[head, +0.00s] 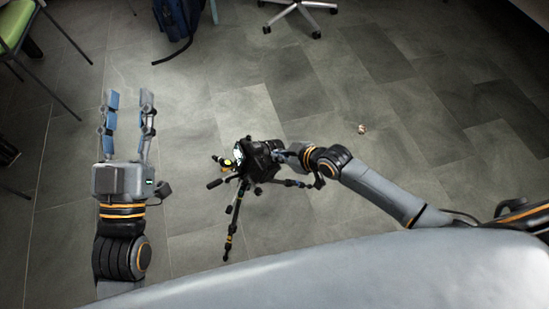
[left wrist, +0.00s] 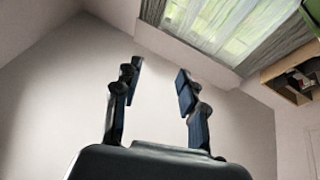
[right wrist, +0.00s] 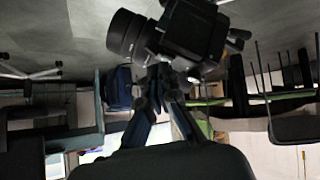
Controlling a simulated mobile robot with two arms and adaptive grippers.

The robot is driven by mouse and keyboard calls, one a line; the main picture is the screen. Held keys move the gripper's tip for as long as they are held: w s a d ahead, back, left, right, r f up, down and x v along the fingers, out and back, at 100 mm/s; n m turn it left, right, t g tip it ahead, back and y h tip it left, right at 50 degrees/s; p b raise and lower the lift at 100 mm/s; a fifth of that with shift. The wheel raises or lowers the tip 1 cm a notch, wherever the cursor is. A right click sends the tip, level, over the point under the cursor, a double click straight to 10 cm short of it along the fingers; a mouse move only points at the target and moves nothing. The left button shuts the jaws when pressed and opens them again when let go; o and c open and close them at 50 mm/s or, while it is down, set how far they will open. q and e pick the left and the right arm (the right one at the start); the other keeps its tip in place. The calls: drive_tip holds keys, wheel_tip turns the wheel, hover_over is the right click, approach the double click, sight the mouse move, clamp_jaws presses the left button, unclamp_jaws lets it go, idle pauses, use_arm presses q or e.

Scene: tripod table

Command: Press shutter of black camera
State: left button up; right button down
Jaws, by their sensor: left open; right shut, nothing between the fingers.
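The black camera (head: 262,153) sits on a dark tripod (head: 234,215) with its legs spread on the floor, near the middle of the head view. In the right wrist view the camera (right wrist: 195,35) fills the upper middle, its round lens (right wrist: 125,35) pointing left. My right gripper (head: 281,154) is shut and empty, its tips at the camera's right side in the head view. In the right wrist view its fingertips (right wrist: 160,84) overlap the camera's lower edge; I cannot tell whether they touch. The shutter button is not distinguishable. My left gripper (head: 130,98) is open and empty, well left of the tripod.
A green chair (head: 14,24) stands at the upper left. A blue bag (head: 178,18) and a wheeled chair base (head: 297,10) are at the far edge. A small object (head: 362,129) lies on the floor to the right. The tiled floor around the tripod is mostly clear.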

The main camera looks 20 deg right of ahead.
idle(0.3)
drive_tip(key=shift+d+r+p, duration=0.1)
drive_tip(key=shift+r+p, duration=0.2)
drive_tip(key=shift+p, duration=0.1)
use_arm(q)
drive_tip(key=shift+w+a+f+g+y+p, duration=0.1)
drive_tip(key=shift+w+f+g+y, duration=0.15)
drive_tip(key=shift+f+g, duration=0.55)
drive_tip(key=shift+w+a+f+g+y+p, duration=0.15)
drive_tip(key=shift+f+g, duration=0.25)
drive_tip(key=shift+f, duration=0.65)
drive_tip(key=shift+w+d+f+g+y+p, duration=0.1)
drive_tip(key=shift+w+f+g+y, duration=0.2)
drive_tip(key=shift+f+g, duration=0.5)
use_arm(e)
drive_tip(key=shift+w+d+r, duration=0.1)
drive_tip(key=shift+d+r, duration=0.05)
drive_tip(key=shift+r, duration=0.1)
use_arm(q)
drive_tip(key=shift+f, duration=0.15)
use_arm(e)
drive_tip(key=shift+r, duration=0.1)
